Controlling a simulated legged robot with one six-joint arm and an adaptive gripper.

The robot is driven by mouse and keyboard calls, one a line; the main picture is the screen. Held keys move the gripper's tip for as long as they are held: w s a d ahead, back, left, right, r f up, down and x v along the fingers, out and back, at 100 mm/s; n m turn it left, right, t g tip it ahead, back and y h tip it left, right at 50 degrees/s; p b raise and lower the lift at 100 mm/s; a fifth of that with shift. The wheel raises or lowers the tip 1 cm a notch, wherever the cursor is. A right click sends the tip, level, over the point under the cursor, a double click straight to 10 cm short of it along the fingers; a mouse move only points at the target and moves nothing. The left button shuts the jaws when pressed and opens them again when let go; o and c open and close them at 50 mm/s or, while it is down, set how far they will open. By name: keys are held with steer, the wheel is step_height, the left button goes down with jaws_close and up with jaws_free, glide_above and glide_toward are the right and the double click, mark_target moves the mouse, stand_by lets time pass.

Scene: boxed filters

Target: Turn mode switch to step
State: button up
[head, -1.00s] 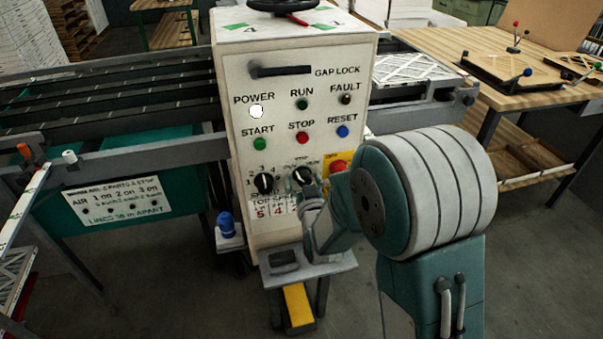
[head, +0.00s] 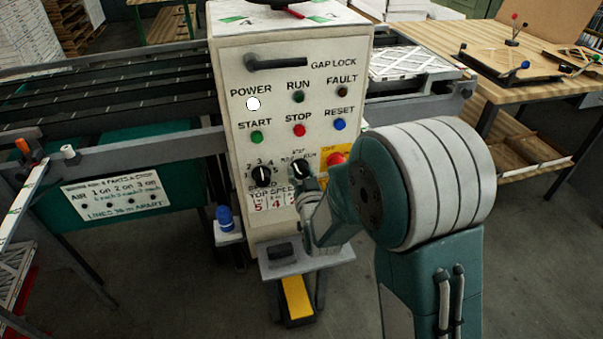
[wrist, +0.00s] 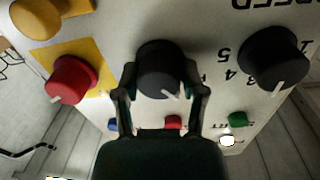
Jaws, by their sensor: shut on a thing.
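The mode switch (head: 299,168) is a black round knob with a white pointer on the front of the white control cabinet (head: 292,220). In the wrist view the knob (wrist: 158,62) sits between the fingers of my gripper (wrist: 160,80), one on each side, and they are shut on it. The wrist view shows the panel upside down. There the pointer mark aims down and slightly right, towards the stop and start buttons. The small labels above the knob are too blurred to read surely. In the head view my gripper (head: 306,188) partly covers the knob's lower side.
The speed knob (head: 262,176) is close on the left. The start (head: 257,138), stop (head: 299,130) and reset (head: 339,125) buttons sit above. A blue lamp (head: 225,218) stands left of the cabinet.

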steer(key=m, duration=0.3)
steer(key=shift+w+r+m, duration=0.15)
steer(key=shift+m, duration=1.85)
steer(key=o, duration=1.2)
steer(key=shift+c, duration=0.2)
steer(key=shift+w, duration=0.15)
steer(key=shift+g, duration=0.3)
steer(key=v, duration=0.7)
steer(key=shift+s+f, duration=0.2)
steer(key=shift+s, duration=0.05)
